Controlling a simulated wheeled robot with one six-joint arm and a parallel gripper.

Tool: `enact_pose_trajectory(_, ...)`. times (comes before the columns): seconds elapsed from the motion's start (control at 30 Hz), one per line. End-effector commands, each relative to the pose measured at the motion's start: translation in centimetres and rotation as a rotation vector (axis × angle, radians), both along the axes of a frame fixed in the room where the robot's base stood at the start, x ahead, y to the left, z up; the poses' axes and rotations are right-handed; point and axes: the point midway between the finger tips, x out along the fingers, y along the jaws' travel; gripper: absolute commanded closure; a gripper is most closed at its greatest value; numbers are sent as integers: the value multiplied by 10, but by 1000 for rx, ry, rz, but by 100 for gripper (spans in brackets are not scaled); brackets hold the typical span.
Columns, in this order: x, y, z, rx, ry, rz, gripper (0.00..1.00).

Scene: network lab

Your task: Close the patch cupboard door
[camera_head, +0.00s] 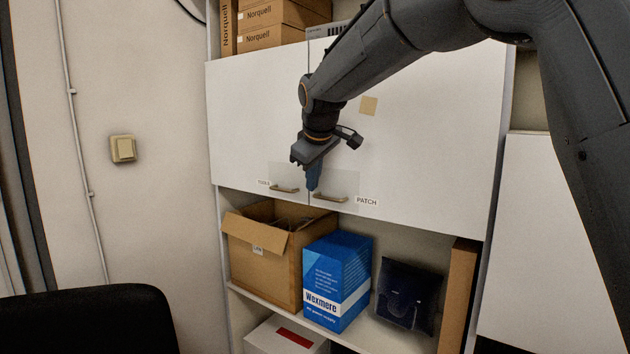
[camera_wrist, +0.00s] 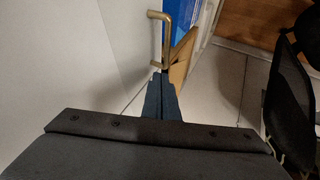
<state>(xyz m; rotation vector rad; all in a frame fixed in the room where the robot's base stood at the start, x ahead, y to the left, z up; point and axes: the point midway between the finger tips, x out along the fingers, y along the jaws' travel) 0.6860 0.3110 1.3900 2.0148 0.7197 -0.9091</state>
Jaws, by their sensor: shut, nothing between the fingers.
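The patch cupboard door (camera_head: 420,130) is the right one of two white doors, marked by a PATCH label at its lower edge. It looks flush or nearly flush with the left door; I cannot tell if a small gap is left. Its brass handle (camera_head: 330,198) is low, near the seam, and also shows in the wrist view (camera_wrist: 154,40). My gripper (camera_head: 313,186) is shut and empty, pointing down in front of the doors near the seam, just left of that handle. In the wrist view its fingertips (camera_wrist: 162,76) lie close to the handle's near end; contact is unclear.
The left door (camera_head: 255,120) has its own handle (camera_head: 284,189). Below, an open cardboard box (camera_head: 270,265), a blue Wexmere box (camera_head: 335,285) and a dark bag (camera_head: 408,295) stand on a shelf. Black chairs are at lower left (camera_head: 90,320) and in the wrist view (camera_wrist: 295,90).

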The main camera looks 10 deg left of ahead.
Motion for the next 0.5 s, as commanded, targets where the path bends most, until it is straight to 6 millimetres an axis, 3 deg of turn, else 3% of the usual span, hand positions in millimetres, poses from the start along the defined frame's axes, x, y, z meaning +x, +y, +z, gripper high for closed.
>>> enact_pose_trajectory(0.07,-12,8,4,2,-2,3,100)
enact_pose_trajectory(0.5,-62,-1,69,2,4,5,100)
